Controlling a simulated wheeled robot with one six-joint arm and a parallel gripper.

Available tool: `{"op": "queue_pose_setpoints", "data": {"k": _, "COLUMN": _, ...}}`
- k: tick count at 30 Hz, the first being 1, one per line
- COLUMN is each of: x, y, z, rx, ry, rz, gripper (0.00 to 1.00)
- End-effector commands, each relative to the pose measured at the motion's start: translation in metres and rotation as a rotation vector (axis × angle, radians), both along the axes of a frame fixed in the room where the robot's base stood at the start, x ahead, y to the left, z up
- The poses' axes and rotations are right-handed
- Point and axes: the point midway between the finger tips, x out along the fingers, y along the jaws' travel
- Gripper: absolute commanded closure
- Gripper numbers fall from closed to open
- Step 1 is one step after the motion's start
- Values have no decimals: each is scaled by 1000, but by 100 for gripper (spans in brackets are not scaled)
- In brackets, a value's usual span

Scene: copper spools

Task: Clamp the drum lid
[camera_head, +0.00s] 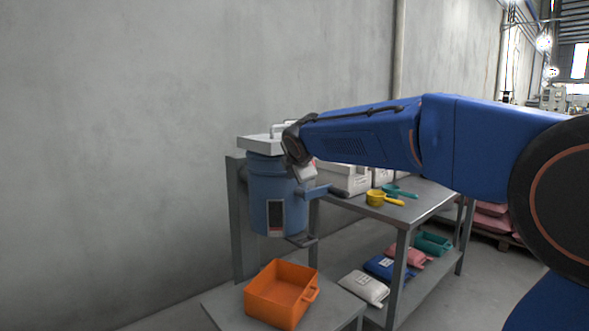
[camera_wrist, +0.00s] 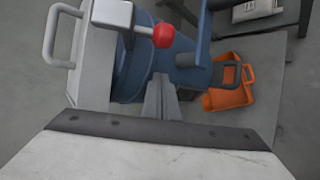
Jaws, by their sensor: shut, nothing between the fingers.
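The blue drum (camera_head: 265,205) hangs on a grey upright above a low table. Its pale lid (camera_head: 257,144) lies on top and carries a bar handle. In the wrist view the lid (camera_wrist: 92,62) is at the left, with the drum (camera_wrist: 135,75) beside it. A clamp lever with a red knob (camera_wrist: 164,35) sticks out from a pale block at the lid's edge. My gripper (camera_wrist: 160,78) is shut and empty, its fingertips beside the drum and apart from the knob in the picture. In the head view my wrist hides part of the drum's upper right side.
An orange bin (camera_head: 270,299) stands below the drum on the low table (camera_head: 233,314). A blue arm with a dark grip (camera_head: 338,191) juts from the drum. A bench (camera_head: 425,204) at right holds a yellow scoop (camera_head: 376,198) and a teal scoop (camera_head: 399,191); bags lie beneath.

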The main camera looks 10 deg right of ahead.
Motion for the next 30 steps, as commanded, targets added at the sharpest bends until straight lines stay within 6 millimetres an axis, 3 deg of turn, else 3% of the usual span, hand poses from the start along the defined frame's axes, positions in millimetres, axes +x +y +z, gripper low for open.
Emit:
{"op": "queue_pose_setpoints", "data": {"k": 3, "x": -3, "y": -18, "z": 10, "rx": 0, "ry": -2, "rz": -3, "gripper": 100}}
{"op": "queue_pose_setpoints", "data": {"k": 9, "x": -6, "y": -33, "z": 17, "rx": 0, "ry": -1, "rz": -2, "gripper": 100}}
{"op": "queue_pose_setpoints", "data": {"k": 30, "x": -7, "y": -36, "z": 21, "rx": -20, "ry": 31, "rz": 0, "gripper": 100}}
